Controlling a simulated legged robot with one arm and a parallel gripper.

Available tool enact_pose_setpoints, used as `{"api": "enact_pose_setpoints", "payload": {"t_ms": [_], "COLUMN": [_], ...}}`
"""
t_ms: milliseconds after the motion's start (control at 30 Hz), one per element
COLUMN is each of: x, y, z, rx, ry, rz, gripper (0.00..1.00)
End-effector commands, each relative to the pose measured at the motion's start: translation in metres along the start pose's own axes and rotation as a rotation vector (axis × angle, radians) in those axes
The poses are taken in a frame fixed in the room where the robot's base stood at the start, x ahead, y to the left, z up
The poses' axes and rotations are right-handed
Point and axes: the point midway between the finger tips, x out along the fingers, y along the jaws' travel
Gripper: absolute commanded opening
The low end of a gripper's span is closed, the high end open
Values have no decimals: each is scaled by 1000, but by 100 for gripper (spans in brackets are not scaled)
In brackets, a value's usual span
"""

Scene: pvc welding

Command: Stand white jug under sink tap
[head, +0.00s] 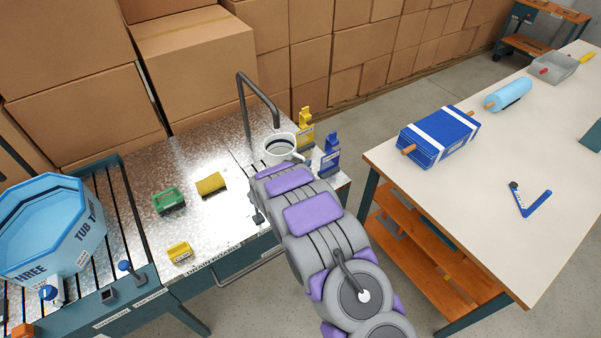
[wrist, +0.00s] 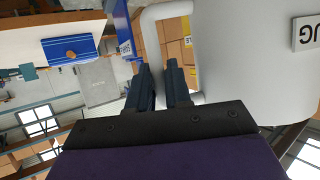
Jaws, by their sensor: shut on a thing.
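The white jug (head: 283,156) is upright at the far right end of the metal counter, its round open top showing in the head view. The grey sink tap (head: 258,91) arches over from behind, and its spout end appears just above the jug's far rim. In the wrist view the jug's white wall (wrist: 245,70) with a "JUG" label fills the right side. My gripper (wrist: 165,75) is shut on the jug's handle (wrist: 152,30). In the head view my arm hides the gripper and the jug's lower part, so I cannot tell whether its base touches anything.
A yellow sponge (head: 211,184) and green item (head: 168,200) lie left. A blue tub (head: 48,228) is far left. A white-topped table (head: 480,160) stands right across a floor gap.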

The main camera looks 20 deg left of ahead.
Motion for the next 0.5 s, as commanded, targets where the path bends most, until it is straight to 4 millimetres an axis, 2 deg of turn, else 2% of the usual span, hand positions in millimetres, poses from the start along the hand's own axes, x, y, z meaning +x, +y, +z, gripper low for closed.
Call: {"api": "enact_pose_setpoints", "payload": {"t_ms": [300, 500], "x": [14, 14], "y": [-5, -4], "z": [36, 35], "rx": [-5, -3], "ry": [0, 1], "rz": [2, 1], "gripper": [0, 0]}}
